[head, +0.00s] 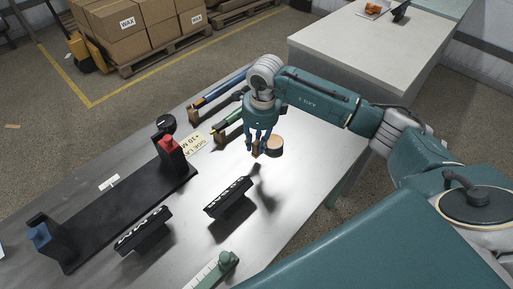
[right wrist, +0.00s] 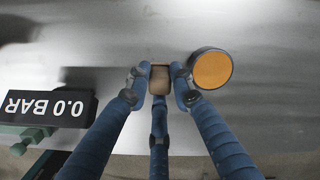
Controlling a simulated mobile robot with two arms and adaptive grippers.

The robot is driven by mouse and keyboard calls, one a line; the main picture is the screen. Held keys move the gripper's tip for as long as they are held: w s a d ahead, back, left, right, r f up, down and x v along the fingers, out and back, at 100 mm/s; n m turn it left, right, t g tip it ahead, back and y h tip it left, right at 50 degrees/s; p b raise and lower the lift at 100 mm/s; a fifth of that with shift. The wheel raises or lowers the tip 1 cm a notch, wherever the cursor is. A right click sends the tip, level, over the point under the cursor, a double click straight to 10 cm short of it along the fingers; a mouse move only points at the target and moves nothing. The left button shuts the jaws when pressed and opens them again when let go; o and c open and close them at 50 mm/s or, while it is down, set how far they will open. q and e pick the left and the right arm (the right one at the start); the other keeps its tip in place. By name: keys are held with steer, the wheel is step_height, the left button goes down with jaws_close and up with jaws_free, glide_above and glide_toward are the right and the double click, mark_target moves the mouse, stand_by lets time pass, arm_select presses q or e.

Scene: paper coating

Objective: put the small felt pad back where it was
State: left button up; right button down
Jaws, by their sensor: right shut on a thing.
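My right gripper (head: 259,150) is shut on a small tan-brown block, taken to be the felt pad (right wrist: 160,78). In the right wrist view the block sits between the fingertips; in the head view the fingers partly hide it. A round piece with an orange-tan top and dark rim (right wrist: 211,68) is just right of the block. It also shows in the head view (head: 275,146). The gripper is over the grey table, right of the two rods. My left gripper is not in view.
A black stand (head: 128,210) with a red block and a blue block fills the left of the table (head: 285,215). Two dark readout boxes (head: 229,197) (head: 143,231) stand in front. A blue rod (head: 218,89) and a green rod (head: 230,117) lie behind. A green ruled tool (head: 216,270) is near.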

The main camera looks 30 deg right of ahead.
mark_target(257, 150)
step_height(257, 150, down, 3)
steer(key=shift+r, duration=0.1)
steer(key=shift+f, duration=0.3)
steer(key=c, duration=1.5)
jaws_free()
steer(key=shift+r, duration=0.35)
steer(key=r, duration=0.4)
steer(key=r+b, duration=0.1)
steer(key=r, duration=0.2)
steer(key=s+r+b, duration=0.1)
steer(key=r, duration=0.3)
steer(key=shift+s+d+r, duration=0.1)
steer(key=shift+d+r, duration=0.1)
steer(key=shift+r, duration=0.1)
steer(key=shift+f, duration=0.1)
